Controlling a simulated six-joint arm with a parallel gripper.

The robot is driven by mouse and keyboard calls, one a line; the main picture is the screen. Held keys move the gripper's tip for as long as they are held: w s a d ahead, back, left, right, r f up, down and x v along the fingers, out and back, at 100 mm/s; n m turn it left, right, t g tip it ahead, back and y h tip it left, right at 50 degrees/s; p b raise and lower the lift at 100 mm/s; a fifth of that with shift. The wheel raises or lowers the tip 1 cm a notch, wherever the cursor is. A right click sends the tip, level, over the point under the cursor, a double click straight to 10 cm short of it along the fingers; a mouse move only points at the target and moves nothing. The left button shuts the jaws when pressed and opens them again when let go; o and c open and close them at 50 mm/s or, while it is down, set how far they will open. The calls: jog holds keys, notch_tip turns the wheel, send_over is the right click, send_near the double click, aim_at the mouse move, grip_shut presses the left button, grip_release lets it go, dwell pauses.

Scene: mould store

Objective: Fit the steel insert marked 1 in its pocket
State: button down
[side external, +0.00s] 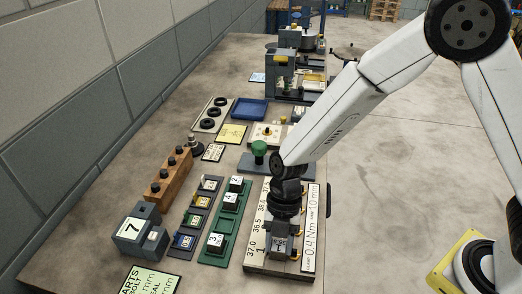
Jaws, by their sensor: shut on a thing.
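My gripper (281,237) is over the near part of the pocket board (252,262), a pale plate printed with 37.0, 36.5, 38.0 and a large 1 at its near left. It is shut on a grey steel insert (281,246), low over the board. The mark on this insert is too small to read, and the fingers partly hide it. I cannot tell whether it is above the pocket or partly in it. The green rack (213,260) left of the board holds inserts marked 2 (236,184), 4 (230,201) and 3 (215,242), with a gap between 4 and 3.
A dark rack of small labelled blocks (191,227), a wooden block with black knobs (169,175) and a grey block marked 7 (133,232) stand left. A green knob (259,149) stands behind the board. A blue tray (249,109) and machines are farther back.

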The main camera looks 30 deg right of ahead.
jog(key=shift+c, duration=0.8)
grip_release()
jog(key=shift+s+d, duration=0.1)
jog(key=shift+c, duration=1.4)
jog(key=shift+o, duration=0.7)
